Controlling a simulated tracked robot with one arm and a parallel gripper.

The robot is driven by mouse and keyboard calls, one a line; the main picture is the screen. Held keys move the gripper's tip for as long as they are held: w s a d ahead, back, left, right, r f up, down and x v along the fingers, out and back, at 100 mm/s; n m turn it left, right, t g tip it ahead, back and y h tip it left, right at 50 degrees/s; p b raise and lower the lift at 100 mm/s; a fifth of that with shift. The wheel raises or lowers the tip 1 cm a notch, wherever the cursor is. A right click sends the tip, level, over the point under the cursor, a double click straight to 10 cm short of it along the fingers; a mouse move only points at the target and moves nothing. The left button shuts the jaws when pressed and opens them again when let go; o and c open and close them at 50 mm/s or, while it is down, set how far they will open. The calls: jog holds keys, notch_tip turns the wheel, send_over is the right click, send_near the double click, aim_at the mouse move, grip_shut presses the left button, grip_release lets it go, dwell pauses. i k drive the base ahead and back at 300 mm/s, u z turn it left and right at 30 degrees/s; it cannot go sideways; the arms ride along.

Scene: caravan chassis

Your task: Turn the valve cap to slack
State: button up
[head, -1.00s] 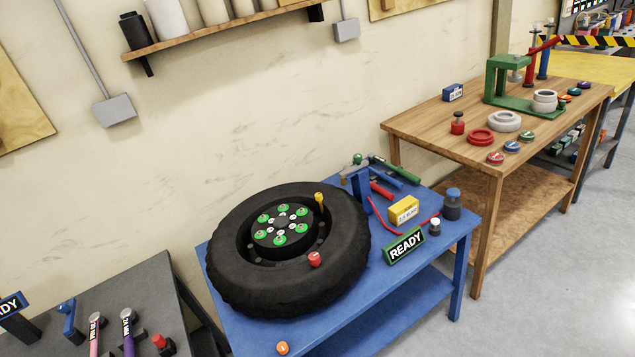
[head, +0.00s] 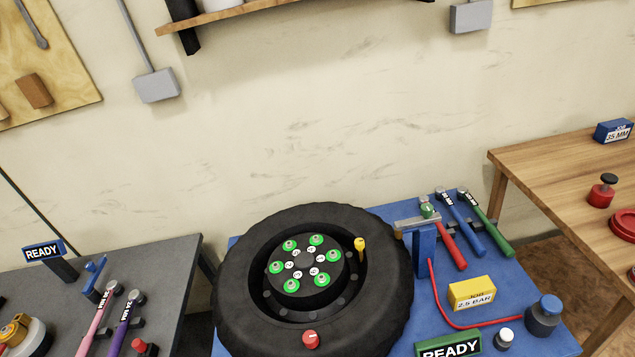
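A black tyre (head: 237,300) on a wheel lies flat on the blue bench in the head view. A yellow upright piece (head: 360,244), which looks like a capped valve stem, stands at the right inside edge of the tyre. A round red cap or knob (head: 311,339) with a small pale mark sits at the front of the tyre. I cannot tell which of these is the valve cap, or its turn setting. The hub (head: 305,262) carries several green-ringed nuts. My gripper is not in view.
The blue bench (head: 425,312) also holds a blue stand (head: 424,250), several coloured-handled tools, a yellow job block (head: 472,293) and a green READY sign (head: 449,347). A grey bench (head: 165,268) is left, a wooden bench (head: 540,165) right. The wall is behind.

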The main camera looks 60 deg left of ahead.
aim_at(359, 243)
jog(key=u, duration=0.65)
jog(key=i, duration=1.05)
jog(key=u, duration=0.65)
jog(key=k, duration=0.75)
jog(key=u, duration=0.2)
jog(key=i, duration=0.8)
jog(key=z, duration=0.1)
